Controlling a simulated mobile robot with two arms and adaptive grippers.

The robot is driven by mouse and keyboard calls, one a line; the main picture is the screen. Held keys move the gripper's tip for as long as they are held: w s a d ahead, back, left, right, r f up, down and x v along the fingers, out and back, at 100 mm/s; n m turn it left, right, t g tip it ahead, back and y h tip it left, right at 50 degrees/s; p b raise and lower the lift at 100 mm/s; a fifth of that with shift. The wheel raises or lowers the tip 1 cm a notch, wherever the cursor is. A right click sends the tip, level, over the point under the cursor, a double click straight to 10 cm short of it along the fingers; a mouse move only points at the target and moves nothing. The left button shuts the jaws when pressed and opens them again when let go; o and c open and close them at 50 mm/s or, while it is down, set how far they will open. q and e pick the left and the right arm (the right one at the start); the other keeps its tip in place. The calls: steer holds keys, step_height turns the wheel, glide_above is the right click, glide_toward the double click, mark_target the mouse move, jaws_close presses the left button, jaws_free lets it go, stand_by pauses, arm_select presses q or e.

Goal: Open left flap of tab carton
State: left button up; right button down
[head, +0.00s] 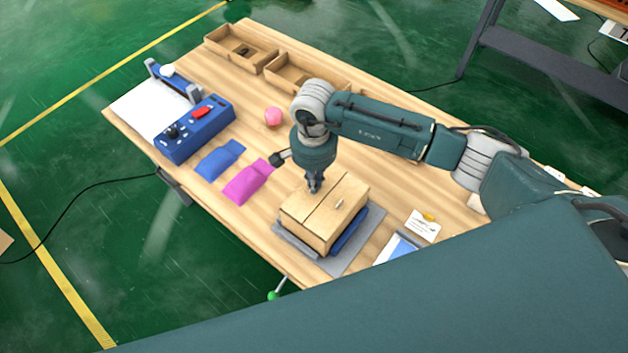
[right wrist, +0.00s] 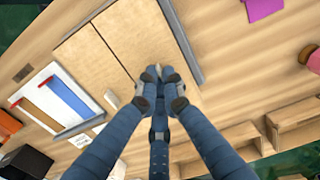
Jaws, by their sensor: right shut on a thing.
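The tab carton (head: 296,213) is a light brown box near the table's front edge. Its top has two flaps that look flat, with a seam between them. A small pale tab (head: 340,203) shows on the right flap. My right gripper (head: 313,188) points down at the left flap, near its back edge. Its fingers are shut at the flap and hide what they grip, likely that flap's tab. In the right wrist view the fingertips (right wrist: 161,73) meet over the carton top (right wrist: 92,50). My left gripper is not in view.
The carton stands on a grey mat (head: 345,262) with a blue edge beside it. Blue (head: 219,160) and magenta (head: 248,181) pouches lie to its left, beyond them a blue device (head: 195,130). A pink ball (head: 273,117) and open trays (head: 240,47) are farther back. A card (head: 423,228) lies to the right.

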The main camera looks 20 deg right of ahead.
mark_target(306, 183)
steer(key=shift+w+a+r+g+h+b, duration=0.2)
steer(key=shift+g+h+b, duration=0.3)
steer(key=shift+b, duration=1.05)
steer(key=shift+w+a+g+h+b, duration=0.15)
steer(key=shift+w+g+h+b, duration=0.4)
steer(key=shift+b, duration=1)
steer(key=shift+w+a+r+g+h+b, duration=0.15)
steer(key=shift+g+b, duration=0.6)
steer(key=shift+b, duration=0.8)
steer(key=shift+a+r+g+h+b, duration=0.1)
steer(key=shift+r+g+h+b, duration=0.2)
steer(key=shift+g+b, duration=0.15)
steer(key=shift+w+a+r+g+h, duration=0.1)
steer(key=shift+w+g+h, duration=0.1)
steer(key=shift+g+h, duration=0.3)
steer(key=shift+g+b, duration=0.25)
steer(key=shift+b, duration=0.05)
steer(key=c, duration=1.9)
jaws_free()
steer(key=shift+o, duration=0.2)
steer(key=shift+r, duration=0.1)
